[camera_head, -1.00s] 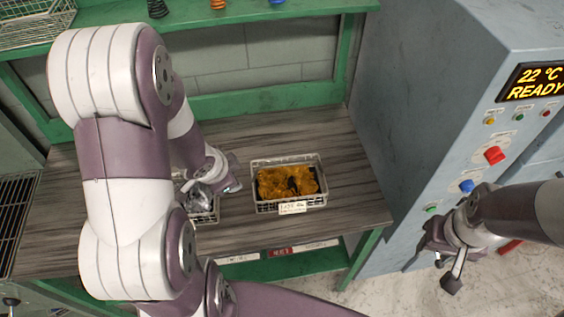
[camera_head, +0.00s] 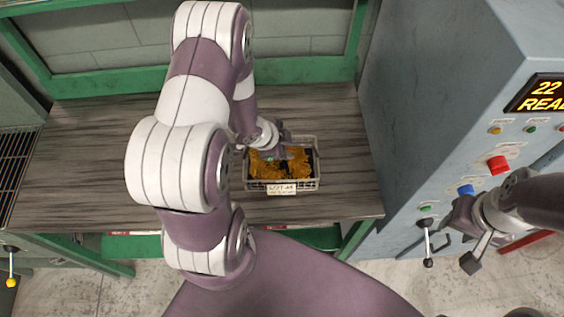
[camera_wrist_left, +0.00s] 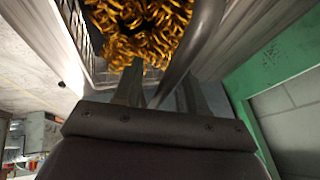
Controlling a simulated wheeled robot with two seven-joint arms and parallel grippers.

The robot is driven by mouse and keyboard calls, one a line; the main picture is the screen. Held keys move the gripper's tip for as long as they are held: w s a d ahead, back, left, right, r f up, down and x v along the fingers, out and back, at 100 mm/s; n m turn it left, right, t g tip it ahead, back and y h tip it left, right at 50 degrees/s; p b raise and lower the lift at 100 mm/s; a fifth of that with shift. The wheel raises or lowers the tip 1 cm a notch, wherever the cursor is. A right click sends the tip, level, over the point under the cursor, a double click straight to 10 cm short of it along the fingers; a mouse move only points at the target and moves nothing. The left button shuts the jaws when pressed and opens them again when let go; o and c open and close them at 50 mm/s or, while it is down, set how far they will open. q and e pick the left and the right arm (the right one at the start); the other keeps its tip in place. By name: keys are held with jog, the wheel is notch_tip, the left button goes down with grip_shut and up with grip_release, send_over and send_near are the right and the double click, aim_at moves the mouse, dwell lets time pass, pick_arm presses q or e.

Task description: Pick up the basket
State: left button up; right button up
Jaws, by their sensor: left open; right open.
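A light wire basket (camera_head: 309,182) with a paper label on its front stands on the wooden bench (camera_head: 100,160). It holds golden-yellow coiled springs (camera_head: 297,169). My left gripper (camera_head: 280,155) is open over the back part of the basket, and its arm hides the left side. In the left wrist view, the golden springs (camera_wrist_left: 140,25) fill the top, close beyond the fingers of my left gripper (camera_wrist_left: 160,90). I cannot tell whether the fingers touch the basket. My right gripper (camera_head: 450,245) is open and empty at the right, in front of the grey machine.
A grey machine (camera_head: 430,90) with a display, coloured buttons and a lever stands right of the bench. A green frame (camera_head: 300,70) runs along the bench's back. A dark grate (camera_head: 15,160) is at the far left. The bench is clear right of the basket.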

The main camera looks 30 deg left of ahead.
pick_arm(q)
jog(key=shift+s+a+r, duration=0.1)
jog(key=shift+s+a, duration=0.05)
jog(key=shift+s, duration=0.1)
jog(key=shift+w+f, duration=0.15)
jog(key=shift+f, duration=0.1)
dwell(0.3)
grip_shut()
dwell(1.3)
